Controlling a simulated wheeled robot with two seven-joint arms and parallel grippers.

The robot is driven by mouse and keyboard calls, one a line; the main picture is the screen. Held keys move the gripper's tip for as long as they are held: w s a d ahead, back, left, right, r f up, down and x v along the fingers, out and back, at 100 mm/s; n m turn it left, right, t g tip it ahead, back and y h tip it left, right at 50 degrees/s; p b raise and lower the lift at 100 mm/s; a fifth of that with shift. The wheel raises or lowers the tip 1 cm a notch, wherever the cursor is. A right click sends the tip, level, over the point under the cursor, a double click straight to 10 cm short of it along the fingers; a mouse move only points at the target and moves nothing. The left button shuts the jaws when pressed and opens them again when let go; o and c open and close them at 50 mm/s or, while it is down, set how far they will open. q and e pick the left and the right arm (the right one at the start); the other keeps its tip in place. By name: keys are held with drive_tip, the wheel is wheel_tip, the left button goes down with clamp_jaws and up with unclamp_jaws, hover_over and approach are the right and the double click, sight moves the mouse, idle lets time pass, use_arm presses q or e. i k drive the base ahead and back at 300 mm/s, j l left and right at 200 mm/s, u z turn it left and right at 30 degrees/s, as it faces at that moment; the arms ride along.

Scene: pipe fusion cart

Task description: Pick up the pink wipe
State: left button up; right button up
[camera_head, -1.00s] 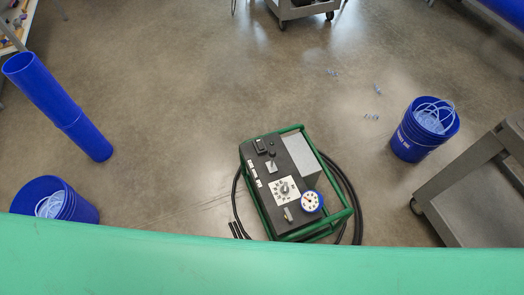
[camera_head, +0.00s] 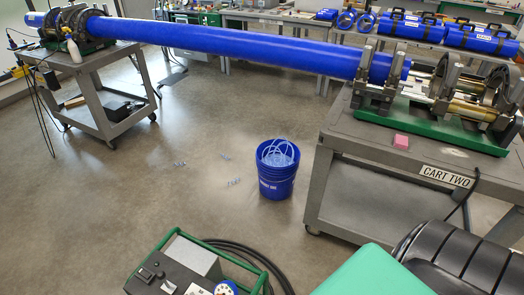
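The pink wipe (camera_head: 401,141) is a small pink block-like piece. It lies on the grey top of the cart labelled CART TWO (camera_head: 345,129), near its front edge and just in front of the green base of the pipe clamp machine (camera_head: 436,128). Nothing covers the wipe. Neither of my grippers shows in the head view. Only green and black parts of my own body show at the bottom right.
A long blue pipe (camera_head: 240,43) spans from the left cart (camera_head: 92,78) to the clamp machine. A green-framed control box (camera_head: 190,265) sits in front. The floor between the carts is mostly open.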

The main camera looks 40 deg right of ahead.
sight(401, 141)
drive_tip(key=z, duration=2.25)
drive_tip(key=l, duration=0.2)
drive_tip(key=i+l+u, duration=0.4)
drive_tip(key=i+l, duration=0.6)
